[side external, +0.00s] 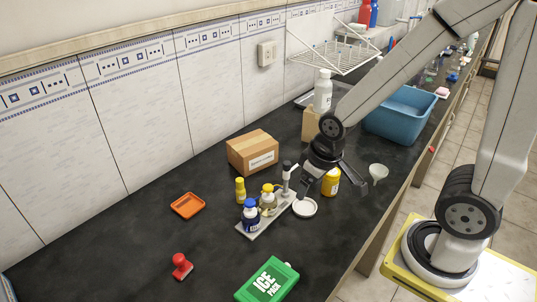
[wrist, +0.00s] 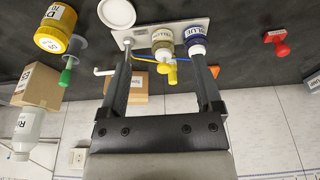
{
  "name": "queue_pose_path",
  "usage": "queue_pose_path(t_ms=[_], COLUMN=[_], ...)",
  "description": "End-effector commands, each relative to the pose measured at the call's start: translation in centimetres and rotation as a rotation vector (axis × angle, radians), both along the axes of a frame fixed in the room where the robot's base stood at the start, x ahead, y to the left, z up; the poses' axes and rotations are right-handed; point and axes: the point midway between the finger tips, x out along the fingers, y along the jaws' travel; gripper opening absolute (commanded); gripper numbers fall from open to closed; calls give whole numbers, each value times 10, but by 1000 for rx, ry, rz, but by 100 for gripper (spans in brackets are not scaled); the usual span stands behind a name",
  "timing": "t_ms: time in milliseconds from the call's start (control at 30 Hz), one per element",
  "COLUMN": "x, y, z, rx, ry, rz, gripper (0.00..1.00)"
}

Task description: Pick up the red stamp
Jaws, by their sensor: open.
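The red stamp (side external: 181,266) stands on the dark bench at the front left of the side view, with its rounded handle up. In the wrist view the red stamp (wrist: 281,48) lies at the upper right, to the right of both fingers and clear of them. My gripper (side external: 328,190) is open above the bottle rack area, well behind and to the right of the stamp. In the wrist view my gripper (wrist: 163,62) has its fingers wide apart, with the rack's bottles showing between and beyond them. Nothing is seen held.
A rack (side external: 252,230) with blue- and yellow-capped bottles stands between my gripper and the stamp. A green ice pack (side external: 266,284) lies right of the stamp, and an orange tray (side external: 186,206) lies behind it. A cardboard box (side external: 253,153) stands further back. Bench around the stamp is clear.

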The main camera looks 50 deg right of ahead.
Motion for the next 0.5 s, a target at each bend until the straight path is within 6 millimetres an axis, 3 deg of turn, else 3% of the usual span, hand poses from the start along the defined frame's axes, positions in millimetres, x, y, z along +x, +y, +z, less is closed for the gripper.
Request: queue_pose_path(t_ms=[267,500], x=[14,57], y=[9,43], z=[0,-4], rx=[-5,-22], ry=[7,31], rz=[59,263], gripper=[83,83])
